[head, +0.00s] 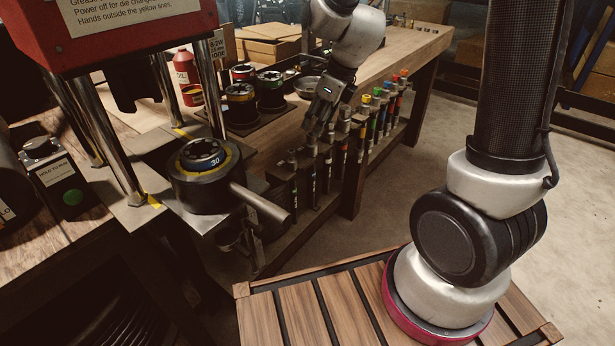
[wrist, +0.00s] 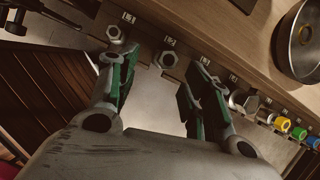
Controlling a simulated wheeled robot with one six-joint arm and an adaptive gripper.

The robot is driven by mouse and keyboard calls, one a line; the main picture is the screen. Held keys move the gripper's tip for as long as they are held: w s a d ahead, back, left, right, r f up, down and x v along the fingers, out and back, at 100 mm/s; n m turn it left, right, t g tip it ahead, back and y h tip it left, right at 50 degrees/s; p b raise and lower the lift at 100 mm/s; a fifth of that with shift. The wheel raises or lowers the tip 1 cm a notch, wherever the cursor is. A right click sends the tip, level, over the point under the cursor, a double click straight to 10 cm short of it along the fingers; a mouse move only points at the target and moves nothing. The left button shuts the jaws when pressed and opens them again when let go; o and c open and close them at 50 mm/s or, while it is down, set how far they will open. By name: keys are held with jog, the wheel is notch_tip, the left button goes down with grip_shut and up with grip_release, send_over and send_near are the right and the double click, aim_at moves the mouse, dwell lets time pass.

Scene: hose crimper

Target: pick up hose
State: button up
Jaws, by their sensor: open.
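My gripper (head: 318,128) is over the near end of this row in the head view. In the wrist view my gripper (wrist: 160,78) is open, with green pads and nothing held between them. A hex fitting (wrist: 168,60) shows in the gap between the fingers, and another fitting (wrist: 115,34) is near the left finger. The right finger hides part of the row.
The red crimper press (head: 110,30) stands at the left, with a black die holder (head: 203,180) and a grey cylinder (head: 262,203) sticking out. A metal bowl (head: 307,87), die sets (head: 270,90) and a red oil bottle (head: 187,75) are on the bench.

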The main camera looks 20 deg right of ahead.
aim_at(312, 136)
jog(key=w+f, duration=0.1)
jog(key=f, duration=0.1)
jog(key=w+f+m, duration=0.1)
jog(key=f, duration=0.1)
jog(key=w+a+f+m, duration=0.1)
jog(key=f, duration=0.2)
jog(key=shift+w+f, duration=0.1)
jog(key=shift+c, duration=0.2)
jog(key=c, duration=1)
